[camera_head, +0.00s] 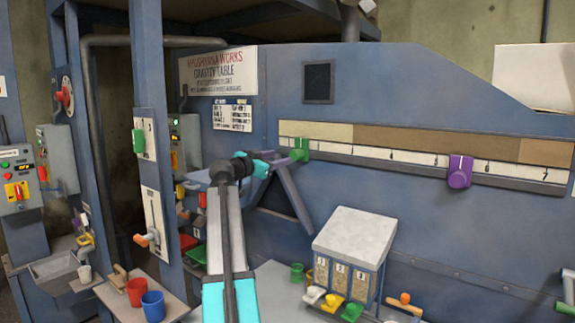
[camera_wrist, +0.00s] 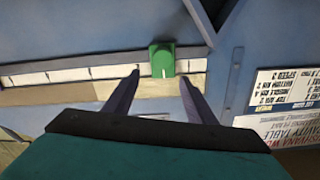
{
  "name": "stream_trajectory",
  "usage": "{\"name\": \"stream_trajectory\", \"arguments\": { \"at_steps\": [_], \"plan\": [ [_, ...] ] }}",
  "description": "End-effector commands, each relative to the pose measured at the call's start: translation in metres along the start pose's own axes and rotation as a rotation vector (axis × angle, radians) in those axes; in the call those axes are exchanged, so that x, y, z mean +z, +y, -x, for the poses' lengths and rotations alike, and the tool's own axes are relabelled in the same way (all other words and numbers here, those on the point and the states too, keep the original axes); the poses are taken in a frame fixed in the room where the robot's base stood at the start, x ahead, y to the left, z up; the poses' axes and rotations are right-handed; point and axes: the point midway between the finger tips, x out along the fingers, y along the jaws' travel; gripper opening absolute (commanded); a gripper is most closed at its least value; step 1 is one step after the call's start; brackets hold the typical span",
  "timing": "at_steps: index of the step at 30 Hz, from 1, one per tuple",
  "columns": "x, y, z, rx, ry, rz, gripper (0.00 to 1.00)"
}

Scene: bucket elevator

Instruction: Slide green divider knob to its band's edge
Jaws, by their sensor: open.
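The green divider knob (camera_head: 299,150) sits on the numbered rail (camera_head: 375,156), near its left end, below the palest band (camera_head: 318,132). In the wrist view the green knob (camera_wrist: 162,60) stands between the lines of my two fingers, a little beyond the tips. My gripper (camera_head: 282,158) reaches toward it from the left in the head view. In the wrist view my gripper (camera_wrist: 160,80) is open and empty, one finger on each side of the knob's line. I cannot tell how far the tips are from the knob. A tan band (camera_head: 435,143) follows to the right.
A purple knob (camera_head: 459,171) sits farther right on the rail, with a brown band (camera_head: 547,153) beyond. A slanted chute (camera_head: 292,195) lies just below the green knob. A grey box (camera_head: 350,238) with small coloured scoops stands below. The panel face around the rail is clear.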

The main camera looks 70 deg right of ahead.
Motion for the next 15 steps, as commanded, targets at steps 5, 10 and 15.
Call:
{"name": "stream_trajectory", "arguments": {
  "at_steps": [5,10,15],
  "plan": [
    [0.0120,0.0032,-0.0004,0.000,0.001,-0.001,0.51],
    [0.0119,0.0016,0.0011,-0.002,0.000,-0.001,0.51],
    [0.0122,-0.0004,0.0032,-0.005,-0.001,-0.001,0.51]
  ]
}}
